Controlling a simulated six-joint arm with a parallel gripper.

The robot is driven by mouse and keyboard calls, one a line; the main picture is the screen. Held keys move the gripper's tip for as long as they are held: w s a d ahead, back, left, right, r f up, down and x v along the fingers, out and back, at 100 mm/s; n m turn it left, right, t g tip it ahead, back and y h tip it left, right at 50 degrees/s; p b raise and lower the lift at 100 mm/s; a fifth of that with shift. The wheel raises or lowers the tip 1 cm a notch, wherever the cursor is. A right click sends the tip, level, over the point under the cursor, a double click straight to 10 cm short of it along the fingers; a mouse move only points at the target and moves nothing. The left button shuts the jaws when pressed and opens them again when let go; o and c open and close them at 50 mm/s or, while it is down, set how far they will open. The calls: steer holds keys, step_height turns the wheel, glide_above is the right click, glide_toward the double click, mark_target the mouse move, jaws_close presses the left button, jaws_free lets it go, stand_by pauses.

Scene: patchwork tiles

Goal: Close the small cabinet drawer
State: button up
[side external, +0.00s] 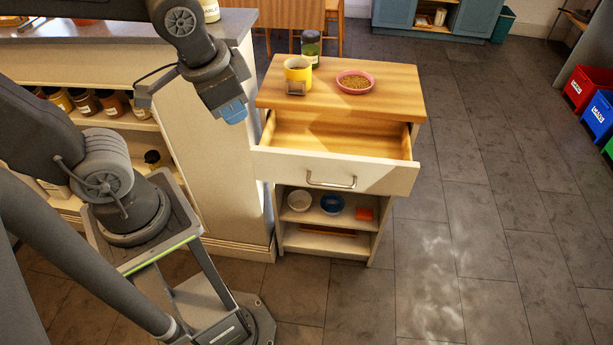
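The small cabinet (266,208) has a wooden top and white sides. Its drawer (285,166) is pulled out, and its wooden inside shows and looks empty. A metal handle (331,184) sits on the middle of the white drawer front. My gripper (234,114) is in the air to the upper left of the drawer front, apart from the drawer and the handle. Its tip is blue, and I cannot tell whether its fingers are open or shut. I see nothing held in it.
A white counter (210,150) stands left. The floor (440,200) in front and right is clear.

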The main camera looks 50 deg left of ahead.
steer(key=d+f+m+g+y, duration=0.1)
steer(key=f+m+y, duration=0.2)
steer(key=f, duration=0.1)
steer(key=w+d+f+m+g+y, duration=0.1)
steer(key=f+m+y, duration=0.2)
steer(key=f, duration=0.2)
steer(key=w+f+m+g+y, duration=0.1)
steer(key=f+m+y, duration=0.2)
steer(key=f+m, duration=0.1)
steer(key=shift+d+f, duration=0.3)
steer(key=shift+d, duration=0.1)
jaws_close()
steer(key=m+t+y, duration=0.3)
steer(key=m+t, duration=1)
steer(key=m, duration=0.2)
glide_toward(293, 172)
steer(key=x, duration=0.7)
steer(key=shift+w+a, duration=0.15)
steer(key=shift+w, duration=0.1)
steer(key=x, duration=1.7)
steer(key=shift+w+a+f, duration=0.1)
steer(key=shift+a+f, duration=0.1)
steer(key=shift+a, duration=0.05)
